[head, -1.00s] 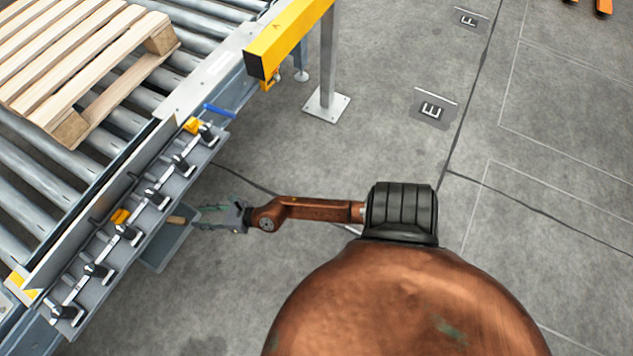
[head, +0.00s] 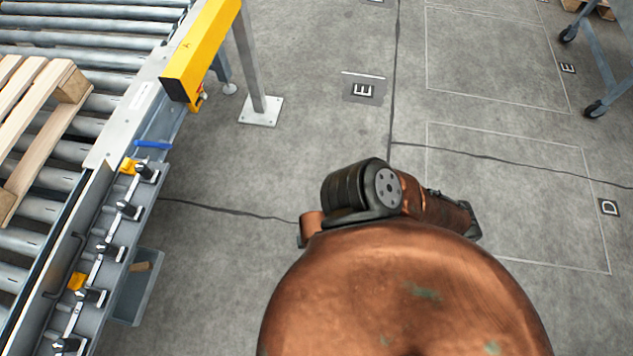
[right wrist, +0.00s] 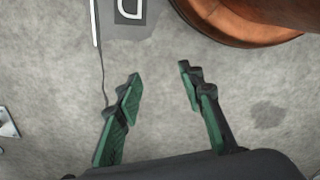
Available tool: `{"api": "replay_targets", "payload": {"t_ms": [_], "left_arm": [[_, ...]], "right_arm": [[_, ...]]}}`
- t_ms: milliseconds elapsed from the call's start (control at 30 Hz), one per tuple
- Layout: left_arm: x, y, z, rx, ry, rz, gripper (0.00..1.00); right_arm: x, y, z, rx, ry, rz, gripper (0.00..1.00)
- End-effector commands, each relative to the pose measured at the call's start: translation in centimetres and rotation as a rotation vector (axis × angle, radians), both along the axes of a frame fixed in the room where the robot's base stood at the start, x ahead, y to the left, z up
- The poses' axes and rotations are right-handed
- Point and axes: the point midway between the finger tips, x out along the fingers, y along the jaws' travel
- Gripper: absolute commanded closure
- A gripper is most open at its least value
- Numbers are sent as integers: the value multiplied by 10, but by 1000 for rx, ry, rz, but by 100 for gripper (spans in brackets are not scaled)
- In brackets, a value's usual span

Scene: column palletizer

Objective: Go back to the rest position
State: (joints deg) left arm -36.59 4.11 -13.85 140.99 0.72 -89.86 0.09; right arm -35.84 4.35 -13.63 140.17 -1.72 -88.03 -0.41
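My right gripper (right wrist: 160,95) shows in the right wrist view with its two green-padded fingers spread apart. Nothing is between them; bare grey floor shows below. In the head view my copper arm is folded close beside my body, and neither gripper can be seen there. My left gripper is in no view.
The roller conveyor (head: 120,37) with a wooden pallet (head: 45,125) is at the left. A rail of several clamps (head: 113,250) and a grey bin (head: 145,295) are on its near side. A yellow guard (head: 200,50) stands on a post. A cart (head: 595,65) is far right; the middle floor is clear.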

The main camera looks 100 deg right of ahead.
Motion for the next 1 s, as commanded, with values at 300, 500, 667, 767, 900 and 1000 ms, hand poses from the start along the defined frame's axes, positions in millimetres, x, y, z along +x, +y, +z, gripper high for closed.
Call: {"api": "replay_targets", "payload": {"t_ms": [300,500,667,767,900,1000], "left_arm": [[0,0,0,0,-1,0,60],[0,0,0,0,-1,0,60],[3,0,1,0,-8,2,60],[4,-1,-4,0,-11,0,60],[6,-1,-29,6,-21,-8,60],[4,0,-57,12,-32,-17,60]], "right_arm": [[-12,14,2,49,32,-16,64],[-11,13,2,48,31,-15,64],[-11,13,2,46,30,-14,64],[-10,13,-3,45,27,-13,64],[-8,14,-28,40,15,-5,64],[-9,13,-56,34,2,3,64]]}}
